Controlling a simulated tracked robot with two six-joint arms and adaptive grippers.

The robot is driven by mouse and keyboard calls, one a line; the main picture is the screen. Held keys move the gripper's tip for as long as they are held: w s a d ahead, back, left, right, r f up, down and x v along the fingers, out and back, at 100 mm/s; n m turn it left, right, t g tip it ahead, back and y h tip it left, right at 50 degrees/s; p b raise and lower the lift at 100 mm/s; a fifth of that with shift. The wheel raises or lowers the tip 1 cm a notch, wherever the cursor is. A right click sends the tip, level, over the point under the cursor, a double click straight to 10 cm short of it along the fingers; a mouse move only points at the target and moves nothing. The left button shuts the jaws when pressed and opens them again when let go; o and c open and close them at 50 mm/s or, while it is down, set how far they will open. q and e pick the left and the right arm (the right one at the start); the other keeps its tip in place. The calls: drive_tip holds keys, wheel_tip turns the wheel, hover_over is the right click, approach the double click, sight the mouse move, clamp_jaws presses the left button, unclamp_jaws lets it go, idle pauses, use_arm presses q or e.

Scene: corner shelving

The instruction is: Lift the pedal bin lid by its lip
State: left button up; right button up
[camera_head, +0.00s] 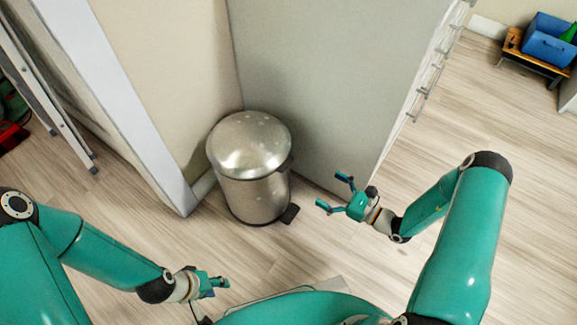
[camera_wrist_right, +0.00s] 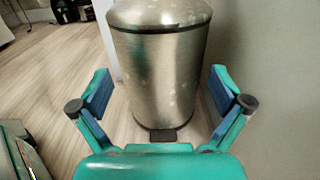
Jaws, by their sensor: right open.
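The pedal bin (camera_head: 255,198) is a brushed metal cylinder standing upright on the floor in the wall corner. Its domed lid (camera_head: 250,145) is down on the body. A black pedal (camera_head: 290,213) sticks out at its base. In the right wrist view the bin body (camera_wrist_right: 160,80) stands ahead between my fingers, with the lid (camera_wrist_right: 158,14) cut by the top edge and the pedal (camera_wrist_right: 163,136) low. My right gripper (camera_head: 334,193) is open and empty, right of the bin and apart from it. My left gripper (camera_head: 222,284) is at lower left, away from the bin; its finger gap is unclear.
A grey panel (camera_head: 330,80) stands behind the bin, and a white-edged wall end (camera_head: 145,120) is to its left. A metal ladder (camera_head: 50,90) leans at far left. A blue crate (camera_head: 549,45) sits on a low wooden stand at upper right. Floor right of the bin is clear.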

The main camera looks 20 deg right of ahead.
sight(286, 163)
drive_tip(key=b+x, duration=0.3)
drive_tip(key=x, duration=1.2)
drive_tip(key=shift+s, duration=0.15)
